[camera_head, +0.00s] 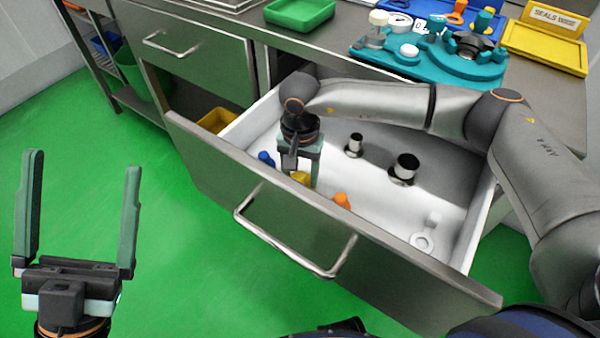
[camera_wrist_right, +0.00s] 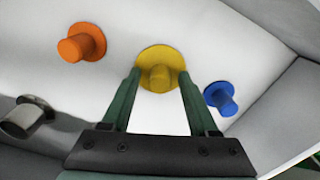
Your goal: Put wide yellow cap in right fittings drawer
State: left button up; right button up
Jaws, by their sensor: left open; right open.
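The wide yellow cap (camera_head: 301,178) is inside the open drawer (camera_head: 403,234), on its white floor near the front wall. In the right wrist view the yellow cap (camera_wrist_right: 161,67) shows a round flange with a narrower stem, close to the fingertips. My right gripper (camera_head: 296,170) reaches down into the drawer at the cap. In the right wrist view its fingers (camera_wrist_right: 158,80) are spread, one on each side of the stem. My left gripper (camera_head: 80,165) is open and empty over the green floor at the left.
The drawer also holds a blue fitting (camera_head: 266,158), an orange fitting (camera_head: 342,200), metal fittings (camera_head: 404,170) and a pale ring-ended piece (camera_head: 424,240). A closed drawer (camera_head: 200,62) is at the left. The counter carries a teal tray (camera_head: 430,62) and a yellow tray (camera_head: 545,48).

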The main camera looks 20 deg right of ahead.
aim_at(300, 174)
notch_tip(300, 174, up, 7)
jog(key=shift+r+p, duration=0.15)
jog(key=shift+p, duration=0.6)
pick_arm(q)
jog(key=w+f+n+y, duration=0.4)
jog(key=y, duration=0.1)
jog(key=shift+a+p, duration=0.35)
jog(key=shift+a, duration=0.1)
pick_arm(e)
notch_tip(300, 174, up, 5)
jog(key=shift+f, duration=0.2)
